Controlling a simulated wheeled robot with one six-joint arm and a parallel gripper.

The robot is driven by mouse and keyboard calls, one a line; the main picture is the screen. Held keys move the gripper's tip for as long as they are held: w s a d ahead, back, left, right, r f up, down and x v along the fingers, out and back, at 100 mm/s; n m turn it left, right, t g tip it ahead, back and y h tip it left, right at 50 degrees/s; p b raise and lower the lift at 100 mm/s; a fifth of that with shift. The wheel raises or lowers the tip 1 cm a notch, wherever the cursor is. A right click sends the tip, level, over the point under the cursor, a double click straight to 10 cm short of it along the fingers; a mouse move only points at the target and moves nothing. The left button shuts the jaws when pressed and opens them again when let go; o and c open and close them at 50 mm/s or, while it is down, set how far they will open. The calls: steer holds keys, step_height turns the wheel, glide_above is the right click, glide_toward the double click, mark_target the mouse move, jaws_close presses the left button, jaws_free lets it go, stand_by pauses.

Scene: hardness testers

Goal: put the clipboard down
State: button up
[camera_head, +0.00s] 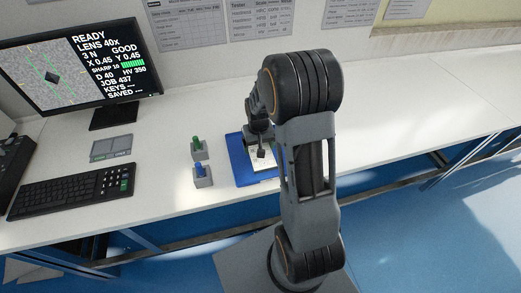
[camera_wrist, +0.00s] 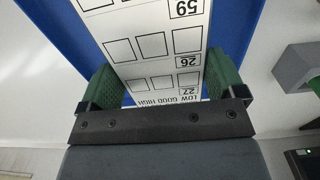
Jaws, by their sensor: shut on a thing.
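The clipboard (camera_head: 238,165) is blue with a white printed sheet and is at the front part of the white bench, partly hidden behind my arm. The wrist view shows its blue board (camera_wrist: 62,32) and the sheet (camera_wrist: 150,42) with rows of boxes and the words LOW GOOD HIGH. My gripper (camera_head: 261,151) is over the clipboard. In the wrist view my gripper (camera_wrist: 163,86) has a green pad on each side of the sheet's near end and is shut on the clipboard. I cannot tell whether the board touches the bench.
Two small grey boxes, one with a green knob (camera_head: 197,142) and one with a blue knob (camera_head: 200,173), stand close left of the clipboard. A keyboard (camera_head: 70,190), a grey panel (camera_head: 111,148) and a monitor (camera_head: 85,70) are further left. The bench (camera_head: 420,110) is clear to the right.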

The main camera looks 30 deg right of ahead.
steer(key=shift+w+d+f, duration=0.3)
steer(key=shift+d+f, duration=0.05)
steer(key=shift+f, duration=0.2)
steer(key=shift+w+d+f, duration=0.25)
steer(key=shift+d+f, duration=0.1)
steer(key=shift+f, duration=0.15)
steer(key=shift+d+f+p, duration=0.1)
steer(key=shift+f+p, duration=0.25)
steer(key=shift+f, duration=1.3)
steer(key=shift+f, duration=0.1)
steer(key=shift+f, duration=0.15)
steer(key=o, duration=0.8)
